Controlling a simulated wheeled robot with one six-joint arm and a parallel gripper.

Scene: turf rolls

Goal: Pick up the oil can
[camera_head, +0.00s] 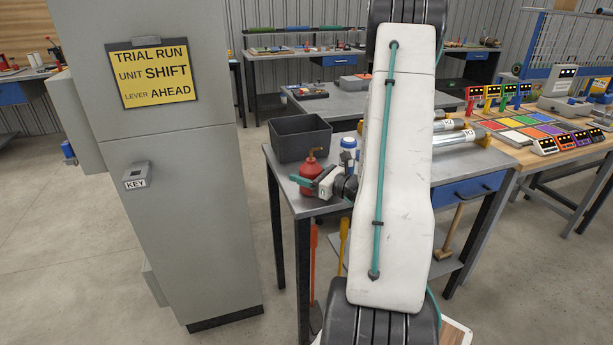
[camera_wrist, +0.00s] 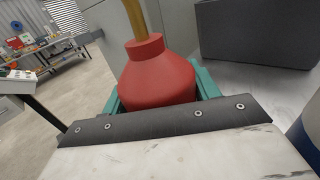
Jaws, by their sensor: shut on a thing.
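The red oil can (camera_head: 312,171) stands near the left end of a grey workbench (camera_head: 335,181) in the head view. In the wrist view the red body of the oil can (camera_wrist: 156,78) fills the middle, with a brass-coloured spout rising from its top. My gripper (camera_head: 304,181) has teal fingers on both sides of the can's body and is shut on it. In the wrist view the gripper (camera_wrist: 158,95) shows a finger at each side of the can. The can's lower part is hidden by my gripper, so I cannot tell whether its base touches the bench.
A dark open bin (camera_head: 301,142) stands just behind the can. A white and blue container (camera_head: 348,146) is close at right. Metal cylinders (camera_head: 456,138) lie farther right, partly behind my arm. A tall grey cabinet (camera_head: 185,200) stands left, with floor between it and the bench.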

